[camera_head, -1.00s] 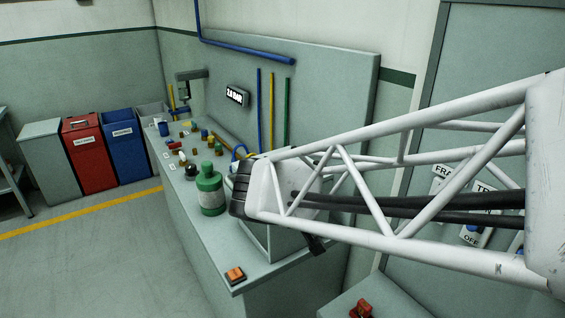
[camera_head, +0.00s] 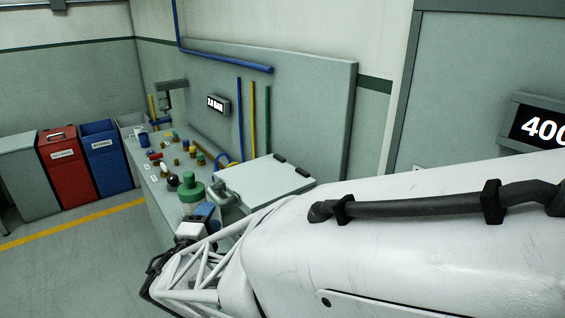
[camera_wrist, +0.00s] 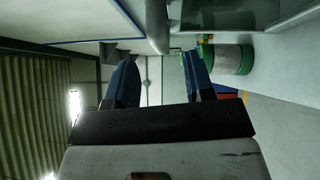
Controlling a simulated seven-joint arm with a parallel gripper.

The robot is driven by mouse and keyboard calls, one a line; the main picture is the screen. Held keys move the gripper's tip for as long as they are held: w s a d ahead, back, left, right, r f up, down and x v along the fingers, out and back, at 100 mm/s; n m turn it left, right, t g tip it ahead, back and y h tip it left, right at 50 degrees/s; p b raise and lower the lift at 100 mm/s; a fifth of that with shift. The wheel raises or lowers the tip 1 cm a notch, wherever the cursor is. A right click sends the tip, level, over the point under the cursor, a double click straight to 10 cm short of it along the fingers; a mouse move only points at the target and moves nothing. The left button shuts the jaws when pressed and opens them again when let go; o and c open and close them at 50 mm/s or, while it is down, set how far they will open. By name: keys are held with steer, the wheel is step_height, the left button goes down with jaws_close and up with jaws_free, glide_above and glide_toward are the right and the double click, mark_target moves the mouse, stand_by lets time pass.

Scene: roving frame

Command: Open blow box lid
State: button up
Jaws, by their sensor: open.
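The blow box is most likely the grey box on the bench, with a pale flat lid (camera_head: 268,178) that looks shut. Two dark blocks sit along the lid's back edge. A rounded grey handle (camera_head: 222,194) stands at its front left. My gripper (camera_head: 204,212) is just in front of this handle, low beside the box; my arm hides the box's lower front. In the wrist view my two blue fingers (camera_wrist: 160,78) are spread with nothing between them. A grey bar (camera_wrist: 157,26), perhaps the handle, shows beyond them; I cannot tell whether they touch it.
A green-capped bottle (camera_head: 191,190) stands close left of the gripper and also shows in the wrist view (camera_wrist: 228,60). Several small coloured items (camera_head: 170,160) lie farther along the bench. Red (camera_head: 67,165) and blue (camera_head: 106,155) bins stand at left. The floor between is clear.

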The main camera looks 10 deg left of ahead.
mark_target(215, 198)
steer(key=shift+s+a+f+n+t+y, duration=0.2)
steer(key=shift+a+n+t+y, duration=0.1)
steer(key=shift+a+n+y, duration=0.2)
steer(key=shift+w, duration=0.15)
steer(key=shift+w+r, duration=0.2)
steer(key=shift+w, duration=1.05)
steer(key=shift+w+r, duration=0.15)
steer(key=shift+w, duration=1.1)
steer(key=shift+w+r, duration=0.2)
steer(key=shift+w, duration=1.05)
jaws_close()
